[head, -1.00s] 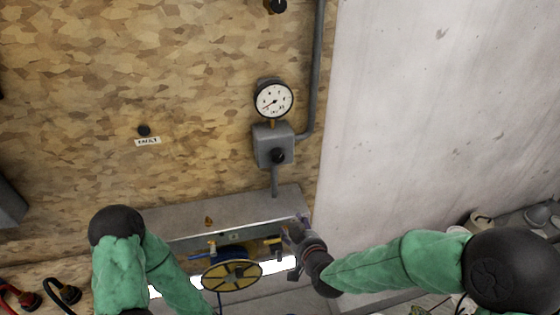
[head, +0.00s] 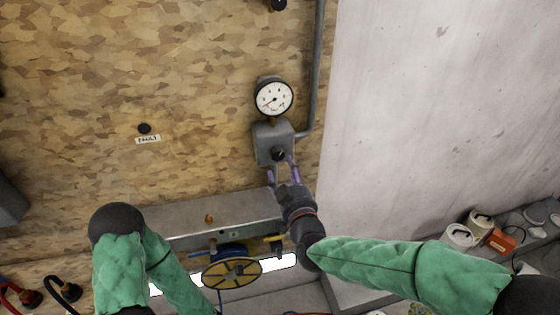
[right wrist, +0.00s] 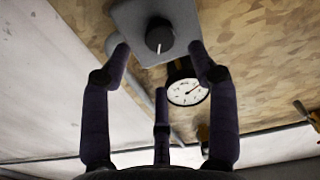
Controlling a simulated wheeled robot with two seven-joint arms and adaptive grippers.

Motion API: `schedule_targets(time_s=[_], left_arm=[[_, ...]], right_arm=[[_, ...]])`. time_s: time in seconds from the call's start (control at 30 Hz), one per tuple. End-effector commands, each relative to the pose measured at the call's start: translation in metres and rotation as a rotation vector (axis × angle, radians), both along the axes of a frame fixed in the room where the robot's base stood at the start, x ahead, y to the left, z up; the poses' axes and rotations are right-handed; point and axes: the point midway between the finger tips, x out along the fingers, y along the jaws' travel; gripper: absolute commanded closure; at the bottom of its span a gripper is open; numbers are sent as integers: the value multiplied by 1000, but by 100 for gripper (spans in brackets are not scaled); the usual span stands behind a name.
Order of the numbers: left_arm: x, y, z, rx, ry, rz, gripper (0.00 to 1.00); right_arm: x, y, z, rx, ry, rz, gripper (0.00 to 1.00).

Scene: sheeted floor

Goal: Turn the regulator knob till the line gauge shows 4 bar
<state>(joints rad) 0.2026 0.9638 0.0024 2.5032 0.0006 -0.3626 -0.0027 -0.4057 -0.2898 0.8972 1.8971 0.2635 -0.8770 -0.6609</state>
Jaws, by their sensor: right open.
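The line gauge (head: 274,98) is a round white dial with a black rim on the wooden wall. Its needle points to the lower left, and its numbers are too small to read. The grey regulator box (head: 265,130) sits just below it, with the black regulator knob (head: 278,154) on its front. My right gripper (head: 283,166) is open just below the knob. In the right wrist view the knob (right wrist: 159,36) shows beyond the spread fingers (right wrist: 158,70), apart from them, with the gauge (right wrist: 187,90) behind. My left gripper is out of view; only its arm shows.
A grey metal ledge (head: 190,222) runs below the box, with a yellow reel (head: 232,273) in front. A grey pipe (head: 316,70) runs up beside the gauge. White cups (head: 460,236) and an orange box (head: 499,241) are at the right. A "FAULT" label (head: 148,139) is on the wall.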

Motion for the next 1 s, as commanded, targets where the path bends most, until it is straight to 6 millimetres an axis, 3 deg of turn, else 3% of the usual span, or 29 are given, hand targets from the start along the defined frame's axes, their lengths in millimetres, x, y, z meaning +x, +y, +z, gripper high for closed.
schedule_targets(time_s=[0.1,0.33,0.8,1.0], left_arm=[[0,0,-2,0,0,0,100],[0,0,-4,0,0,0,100],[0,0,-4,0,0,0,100],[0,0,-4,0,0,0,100]], right_arm=[[20,5,-1,0,1,1,40],[47,11,-1,0,2,1,40],[57,12,0,0,1,1,40],[56,13,0,0,1,1,96]])
